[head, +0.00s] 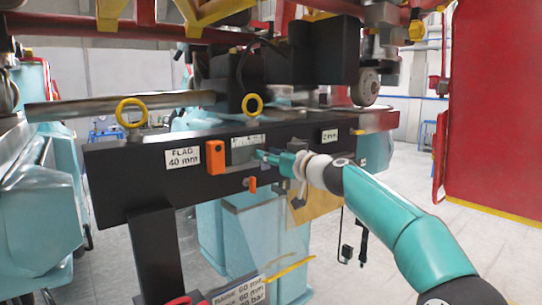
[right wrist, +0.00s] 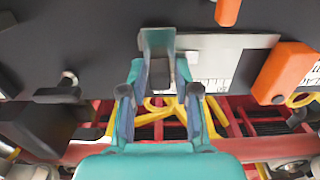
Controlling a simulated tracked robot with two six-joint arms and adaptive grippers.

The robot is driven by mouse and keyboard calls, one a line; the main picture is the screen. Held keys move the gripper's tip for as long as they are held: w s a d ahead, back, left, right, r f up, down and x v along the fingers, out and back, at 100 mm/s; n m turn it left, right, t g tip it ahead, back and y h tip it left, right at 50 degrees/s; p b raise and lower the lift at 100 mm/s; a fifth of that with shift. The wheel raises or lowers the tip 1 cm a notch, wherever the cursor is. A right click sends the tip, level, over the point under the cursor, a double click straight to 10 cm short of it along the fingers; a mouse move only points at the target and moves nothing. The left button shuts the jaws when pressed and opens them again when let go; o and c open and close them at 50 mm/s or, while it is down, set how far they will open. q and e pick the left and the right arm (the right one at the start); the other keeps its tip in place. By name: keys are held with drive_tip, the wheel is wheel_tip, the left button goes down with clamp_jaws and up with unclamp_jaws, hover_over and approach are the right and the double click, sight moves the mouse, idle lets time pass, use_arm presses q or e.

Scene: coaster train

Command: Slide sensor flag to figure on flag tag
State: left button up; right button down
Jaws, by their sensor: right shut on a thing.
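A white tag (head: 182,158) on the black beam reads "FLAG 40 mm". A pale scale plate (head: 246,142) lies on the beam to its right; its figures are too small to read. My right gripper (head: 266,156) is at the scale's lower right. In the right wrist view its fingers (right wrist: 160,76) are shut on a small grey-teal piece (right wrist: 157,40), apparently the sensor flag, in front of the scale plate (right wrist: 225,55). The fingers hide part of this piece. My left gripper is out of view.
An orange block (head: 215,156) sits between tag and scale, with a small orange knob (head: 252,184) below. Yellow eye bolts (head: 131,112) stand above the beam. Another tag (head: 329,135) is at the right. A red panel (head: 497,105) stands far right.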

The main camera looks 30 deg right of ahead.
sight(249, 154)
drive_tip(key=a+b, duration=0.1)
drive_tip(key=a, duration=0.2)
drive_tip(key=shift+s+a+f, duration=0.1)
drive_tip(key=shift+a, duration=0.5)
drive_tip(key=shift+d, duration=0.1)
drive_tip(key=c, duration=1)
unclamp_jaws()
drive_tip(key=shift+c, duration=0.2)
drive_tip(key=shift+s, duration=0.1)
